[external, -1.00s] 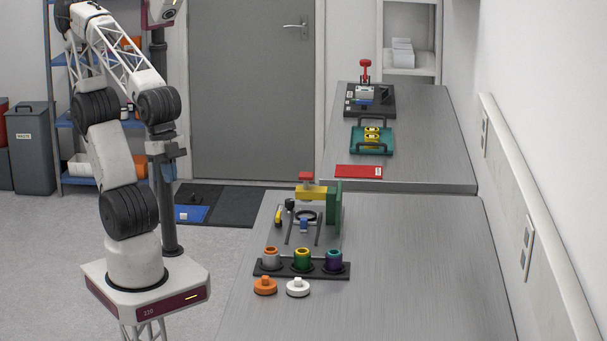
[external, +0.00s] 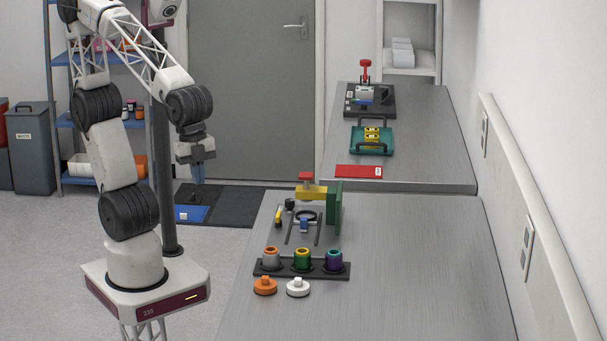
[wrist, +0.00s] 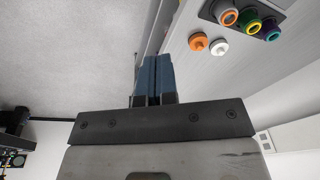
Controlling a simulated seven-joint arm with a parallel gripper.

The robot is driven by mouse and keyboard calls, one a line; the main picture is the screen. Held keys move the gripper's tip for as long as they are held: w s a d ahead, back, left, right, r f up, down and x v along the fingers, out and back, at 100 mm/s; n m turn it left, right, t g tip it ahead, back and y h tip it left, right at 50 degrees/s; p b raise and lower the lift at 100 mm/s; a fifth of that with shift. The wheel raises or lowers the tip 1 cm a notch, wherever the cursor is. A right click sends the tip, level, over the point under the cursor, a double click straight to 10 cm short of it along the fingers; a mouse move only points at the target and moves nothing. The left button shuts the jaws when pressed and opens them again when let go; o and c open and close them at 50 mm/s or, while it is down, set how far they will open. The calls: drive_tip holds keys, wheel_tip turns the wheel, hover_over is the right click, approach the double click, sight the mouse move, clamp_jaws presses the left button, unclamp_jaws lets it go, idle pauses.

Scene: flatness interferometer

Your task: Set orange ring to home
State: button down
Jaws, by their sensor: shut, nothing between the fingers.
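An orange ring (external: 271,250) tops the grey cylinder (external: 271,261) at the left end of a dark rack (external: 261,273) on the near table. The ring also shows in the wrist view (wrist: 228,17), upper right. An orange knobbed cap (external: 265,286) lies on the table in front of the rack, beside a white knobbed cap (external: 298,287). My gripper (external: 198,179) is shut and empty, pointing down, left of the table and well apart from the rack. In the wrist view its blue fingers (wrist: 152,60) are together. No spot marked as home can be made out.
The rack also holds a green cylinder with a yellow ring (external: 302,259) and a purple cylinder with a teal ring (external: 334,260). Behind it stands a fixture with a green upright (external: 334,205) and yellow arm (external: 311,193). The near table's right side (external: 420,270) is clear.

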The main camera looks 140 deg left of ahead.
sight(271, 251)
drive_tip(key=w+a+f+m+g, duration=0.1)
drive_tip(key=w+a+m, duration=0.4)
drive_tip(key=w+a, duration=0.6)
drive_tip(key=shift+w+a+f+m+g, duration=0.3)
drive_tip(key=shift+w+f, duration=0.55)
drive_tip(key=shift+w, duration=0.85)
drive_tip(key=shift+d+f, duration=0.1)
drive_tip(key=shift+f, duration=0.1)
wheel_tip(271, 251, down, 14)
drive_tip(key=shift+r, duration=0.2)
